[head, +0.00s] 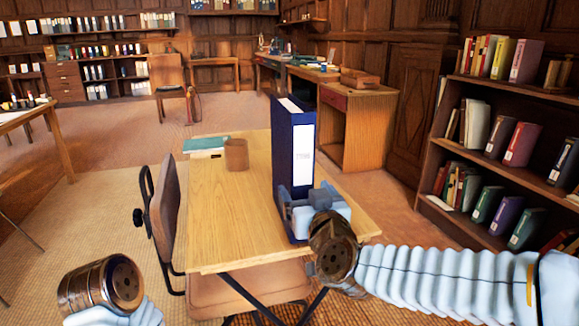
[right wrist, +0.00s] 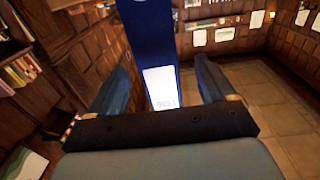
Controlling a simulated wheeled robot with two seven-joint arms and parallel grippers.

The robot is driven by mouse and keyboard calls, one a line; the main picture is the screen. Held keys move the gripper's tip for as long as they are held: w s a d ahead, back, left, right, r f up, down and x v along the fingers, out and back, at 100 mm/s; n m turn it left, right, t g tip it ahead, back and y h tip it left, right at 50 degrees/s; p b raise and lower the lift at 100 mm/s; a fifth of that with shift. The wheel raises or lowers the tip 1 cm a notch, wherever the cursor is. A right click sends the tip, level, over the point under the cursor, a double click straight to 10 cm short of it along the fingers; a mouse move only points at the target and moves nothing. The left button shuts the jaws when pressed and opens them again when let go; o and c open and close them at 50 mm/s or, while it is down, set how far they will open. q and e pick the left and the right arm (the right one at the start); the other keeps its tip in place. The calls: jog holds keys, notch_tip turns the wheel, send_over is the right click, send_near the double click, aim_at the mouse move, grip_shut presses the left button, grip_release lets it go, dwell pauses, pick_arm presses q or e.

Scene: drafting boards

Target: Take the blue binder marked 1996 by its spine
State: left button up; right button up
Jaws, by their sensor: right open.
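A tall blue binder (head: 288,150) stands upright near the right edge of a light wooden table (head: 230,240). Its white spine label carries small print that is too blurred to read for sure. My right gripper (head: 305,203) is at the lower part of the spine. In the right wrist view the binder (right wrist: 148,40) rises between the two open fingers of the gripper (right wrist: 165,85), with a gap visible on the right side. My left arm's end (head: 105,285) shows at the lower left, but its gripper fingers are not visible.
A chair (head: 163,215) stands at the table's left side. A bookshelf (head: 510,172) with several binders is on the right. The table's middle is clear.

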jog(key=x, duration=0.8)
jog(key=shift+w+p, duration=0.3)
jog(key=shift+w, duration=0.1)
jog(key=shift+c, duration=0.3)
jog(key=shift+r, duration=0.1)
jog(key=c, duration=1.5)
